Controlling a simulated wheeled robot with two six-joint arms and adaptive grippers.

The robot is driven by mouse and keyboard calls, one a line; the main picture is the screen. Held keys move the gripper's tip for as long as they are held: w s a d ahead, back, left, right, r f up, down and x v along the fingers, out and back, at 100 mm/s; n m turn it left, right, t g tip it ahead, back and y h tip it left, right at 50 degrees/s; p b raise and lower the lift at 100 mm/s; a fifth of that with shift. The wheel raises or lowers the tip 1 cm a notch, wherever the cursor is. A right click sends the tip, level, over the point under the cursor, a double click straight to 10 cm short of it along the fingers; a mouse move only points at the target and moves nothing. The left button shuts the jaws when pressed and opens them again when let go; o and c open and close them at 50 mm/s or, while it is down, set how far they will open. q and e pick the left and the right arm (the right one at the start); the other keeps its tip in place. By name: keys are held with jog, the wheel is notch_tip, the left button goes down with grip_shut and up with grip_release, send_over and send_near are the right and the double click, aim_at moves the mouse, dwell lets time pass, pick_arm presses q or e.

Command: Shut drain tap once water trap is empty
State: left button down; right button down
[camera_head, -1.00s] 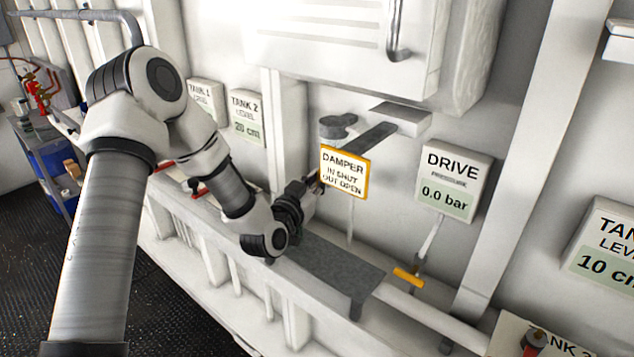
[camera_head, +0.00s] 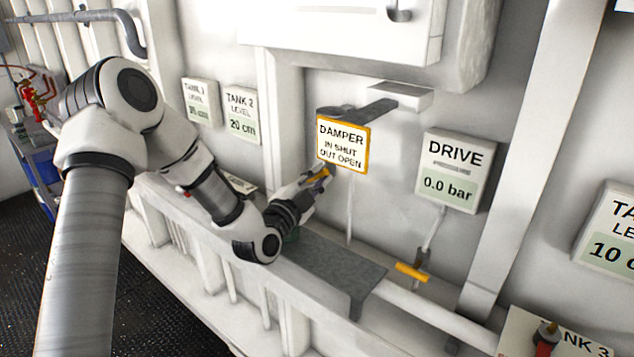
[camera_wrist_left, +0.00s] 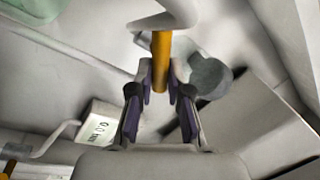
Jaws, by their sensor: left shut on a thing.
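My left gripper (camera_head: 326,170) is shut on a yellow handle (camera_head: 317,176) just under the lower left of the DAMPER sign (camera_head: 342,146). In the left wrist view the yellow handle (camera_wrist_left: 161,62) stands between the two fingers (camera_wrist_left: 160,88). A separate yellow lever (camera_head: 411,272) sits on a thin pipe below the DRIVE gauge (camera_head: 455,171), apart from the gripper. The gauge reads 0.0 bar. I cannot tell from any label which handle is the drain tap. No water trap is clearly recognisable. My right gripper is not in view.
A grey plate (camera_head: 340,268) lies on the ledge below the gripper. A grey bracket (camera_head: 370,109) juts out above the sign. Tank 1 and Tank 2 gauges (camera_head: 240,114) hang left. A red-handled tap (camera_head: 545,340) is at lower right. Dark floor (camera_head: 150,310) is at lower left.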

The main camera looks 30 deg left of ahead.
pick_arm(q)
jog(key=shift+f+m+h+b, duration=0.2)
jog(key=shift+m+h+b, duration=0.3)
jog(key=shift+m, duration=1.65)
jog(key=shift+f+m+h+b, duration=0.15)
jog(key=shift+m+h+b, duration=0.3)
jog(key=shift+m, duration=1.7)
jog(key=shift+h, duration=0.25)
jog(key=c, duration=1.1)
grip_release()
jog(key=shift+w+f, duration=0.1)
jog(key=s, duration=0.2)
jog(key=s+f, duration=0.1)
jog(key=s, duration=0.4)
jog(key=shift+s+a+f, duration=0.15)
jog(key=shift+a+f, duration=0.1)
jog(key=shift+a, duration=0.05)
